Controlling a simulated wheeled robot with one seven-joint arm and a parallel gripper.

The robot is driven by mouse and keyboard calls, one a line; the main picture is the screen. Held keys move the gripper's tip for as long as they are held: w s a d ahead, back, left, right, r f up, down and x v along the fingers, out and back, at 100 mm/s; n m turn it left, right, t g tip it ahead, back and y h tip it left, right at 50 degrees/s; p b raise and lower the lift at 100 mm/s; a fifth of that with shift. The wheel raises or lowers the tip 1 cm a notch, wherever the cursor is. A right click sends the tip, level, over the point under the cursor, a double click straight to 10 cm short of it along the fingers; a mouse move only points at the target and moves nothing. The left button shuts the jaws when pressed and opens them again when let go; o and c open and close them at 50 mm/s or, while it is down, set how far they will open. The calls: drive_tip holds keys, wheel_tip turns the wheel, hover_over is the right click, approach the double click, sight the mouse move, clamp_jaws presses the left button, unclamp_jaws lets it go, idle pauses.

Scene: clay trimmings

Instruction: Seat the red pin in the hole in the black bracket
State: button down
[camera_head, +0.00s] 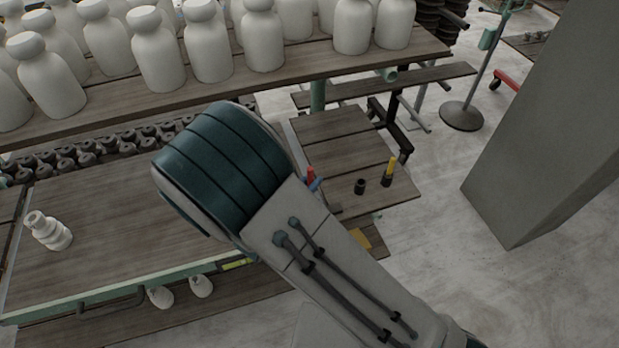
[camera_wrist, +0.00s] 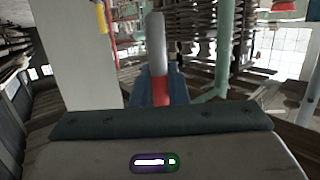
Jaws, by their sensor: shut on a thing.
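The red pin (camera_head: 310,174) stands up beside my arm in the head view. My gripper (camera_head: 315,185) shows only in part there, as blue fingers at the pin; my arm hides the rest. In the wrist view the blue fingers (camera_wrist: 172,92) are shut on the pin's red part (camera_wrist: 161,91), and a grey shaft (camera_wrist: 156,44) extends from it. A small black upright piece (camera_head: 360,186), which looks like the black bracket, stands on the wooden bench to the right of the pin, apart from it. Its hole is too small to make out.
A yellow pin (camera_head: 391,166) stands in another black holder (camera_head: 386,181) to the right. A grey pillar (camera_head: 555,120) rises at the right.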

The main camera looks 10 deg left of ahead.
drive_tip(key=shift+s, duration=0.1)
idle(0.3)
drive_tip(key=shift+f+b, duration=2.35)
drive_tip(key=shift+f, duration=0.6)
drive_tip(key=shift+f+b, duration=2.4)
drive_tip(key=shift+f, duration=0.6)
drive_tip(key=c, duration=1.3)
unclamp_jaws()
drive_tip(key=shift+c, duration=0.2)
drive_tip(key=shift+s+a, duration=0.1)
drive_tip(key=shift+s, duration=0.05)
drive_tip(key=b+v, duration=0.2)
drive_tip(key=v, duration=1.1)
drive_tip(key=shift+s+a, duration=0.15)
drive_tip(key=shift+s, duration=0.05)
